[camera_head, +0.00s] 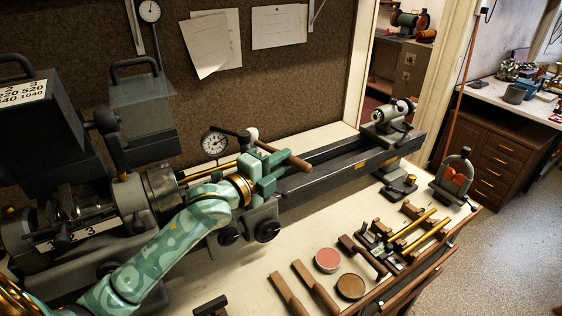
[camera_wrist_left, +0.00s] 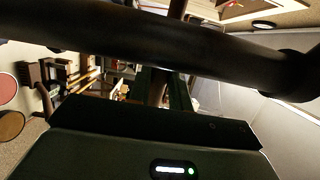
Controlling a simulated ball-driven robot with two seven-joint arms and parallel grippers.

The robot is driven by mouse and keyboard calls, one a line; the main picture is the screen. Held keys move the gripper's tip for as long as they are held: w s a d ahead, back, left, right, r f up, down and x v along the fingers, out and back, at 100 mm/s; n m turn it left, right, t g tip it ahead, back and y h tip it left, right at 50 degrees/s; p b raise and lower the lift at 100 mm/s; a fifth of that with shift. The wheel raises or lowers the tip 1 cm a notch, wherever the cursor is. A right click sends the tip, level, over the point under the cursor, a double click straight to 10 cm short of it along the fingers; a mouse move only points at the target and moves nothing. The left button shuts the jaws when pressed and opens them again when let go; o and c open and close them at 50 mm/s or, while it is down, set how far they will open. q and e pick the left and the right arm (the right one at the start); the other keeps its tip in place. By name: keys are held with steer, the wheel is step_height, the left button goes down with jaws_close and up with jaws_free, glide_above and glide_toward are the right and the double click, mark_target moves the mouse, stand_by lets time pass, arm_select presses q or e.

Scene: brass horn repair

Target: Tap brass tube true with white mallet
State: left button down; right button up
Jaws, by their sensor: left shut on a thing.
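The brass tube (camera_head: 207,173) extends from the lathe chuck (camera_head: 160,182) toward the right, and its far end is hidden behind my left gripper. My left gripper (camera_head: 266,166) is above the lathe bed, shut on a brown wooden handle (camera_head: 293,161). A small white head (camera_head: 252,133) shows just behind the gripper at the handle's upper left end; this appears to be the white mallet. I cannot tell whether the head touches the tube. In the left wrist view a dark bar crosses close to the camera, too dark to identify. My right gripper is out of view.
A dial gauge (camera_head: 214,143) stands close behind the tube. The lathe bed (camera_head: 335,172) runs right to the tailstock (camera_head: 390,117). The bench front holds wooden-handled tools (camera_head: 315,288), a pink tin (camera_head: 328,260), a brown tin (camera_head: 350,287) and brass rods (camera_head: 425,237).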

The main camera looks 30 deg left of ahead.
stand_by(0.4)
arm_select(q)
steer(key=shift+r+p, duration=0.1)
steer(key=shift+p, duration=0.45)
stand_by(0.5)
stand_by(0.5)
